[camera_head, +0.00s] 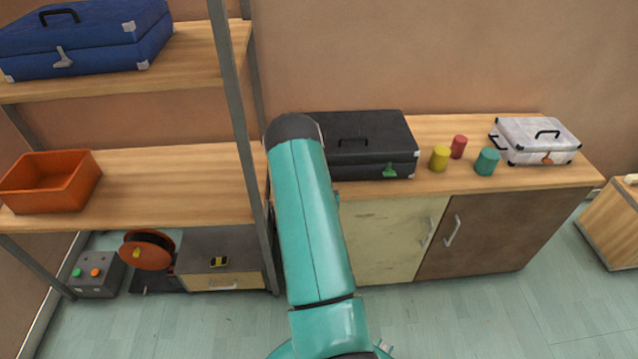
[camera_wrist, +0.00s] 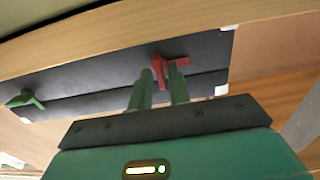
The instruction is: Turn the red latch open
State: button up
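The red latch (camera_wrist: 171,64) is on the front of the black case in the wrist view, at the tips of my gripper. In the head view my arm hides it. My gripper (camera_wrist: 161,76) has its two fingers apart. The lower part of the latch shows between the fingertips, and its handle reaches to the right above the right finger. I cannot tell whether a finger touches it. The black case (camera_head: 365,140) stands closed on the wooden counter, partly behind my arm. Its other latch, a green one (camera_head: 390,171), also shows at the left in the wrist view (camera_wrist: 25,98).
Yellow (camera_head: 439,159), red (camera_head: 458,147) and teal (camera_head: 487,162) cylinders stand right of the black case. A white case (camera_head: 537,141) is farther right. The shelf post (camera_head: 240,130) is close left of my arm. A blue case (camera_head: 85,38) and an orange bin (camera_head: 45,195) are on the shelves.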

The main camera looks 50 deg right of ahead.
jog(key=shift+o, duration=0.7)
jog(key=v, duration=1.3)
jog(key=shift+s+a, duration=0.25)
jog(key=shift+s, duration=0.05)
